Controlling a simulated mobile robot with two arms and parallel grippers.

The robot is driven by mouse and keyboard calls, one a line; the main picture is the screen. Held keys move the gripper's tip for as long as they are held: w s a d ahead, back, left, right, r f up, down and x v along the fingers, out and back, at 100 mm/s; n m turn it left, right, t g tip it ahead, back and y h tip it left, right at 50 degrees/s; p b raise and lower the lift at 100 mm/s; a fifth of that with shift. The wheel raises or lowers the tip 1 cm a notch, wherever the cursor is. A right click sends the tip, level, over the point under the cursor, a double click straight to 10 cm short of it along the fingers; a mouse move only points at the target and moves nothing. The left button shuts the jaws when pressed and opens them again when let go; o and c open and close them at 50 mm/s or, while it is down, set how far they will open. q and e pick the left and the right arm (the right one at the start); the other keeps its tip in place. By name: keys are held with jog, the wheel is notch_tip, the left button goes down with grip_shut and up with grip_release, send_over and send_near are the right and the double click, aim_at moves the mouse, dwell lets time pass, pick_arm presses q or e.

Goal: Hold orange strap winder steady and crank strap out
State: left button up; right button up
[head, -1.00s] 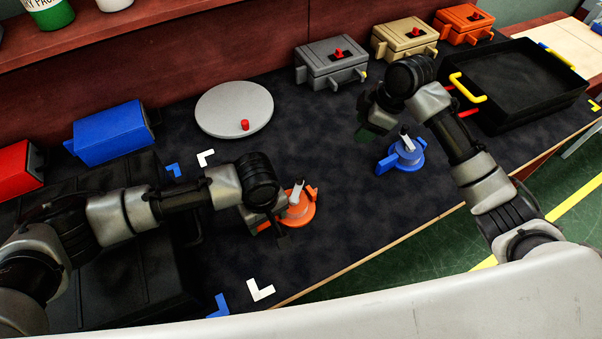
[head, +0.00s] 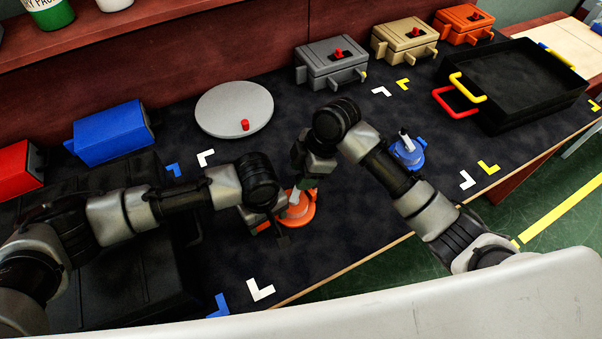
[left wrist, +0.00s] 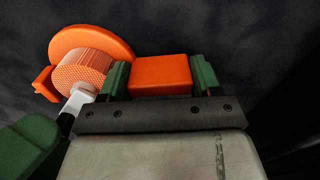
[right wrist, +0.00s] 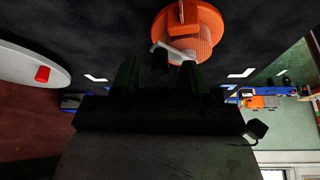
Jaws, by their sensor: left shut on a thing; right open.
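The orange strap winder (head: 299,212) lies on the dark table mat in front of me. In the left wrist view its round flange (left wrist: 95,42), ribbed drum and orange block handle (left wrist: 160,74) show. My left gripper (left wrist: 162,78) is shut on that block, one green finger on each side. The winder's grey crank (right wrist: 178,54) has a black knob (right wrist: 159,60). My right gripper (right wrist: 165,78) is open, with the knob between its fingertips in the picture. I cannot tell whether the fingers touch it. In the head view the right gripper (head: 306,178) is just above the winder.
A blue winder (head: 407,154) stands to the right, partly behind my right arm. A grey turntable (head: 234,108), grey, tan and orange boxes (head: 331,62) and a black tray (head: 515,85) stand farther back.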

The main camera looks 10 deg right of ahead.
jog(key=shift+a+f, duration=0.2)
jog(key=shift+f, duration=0.45)
grip_shut()
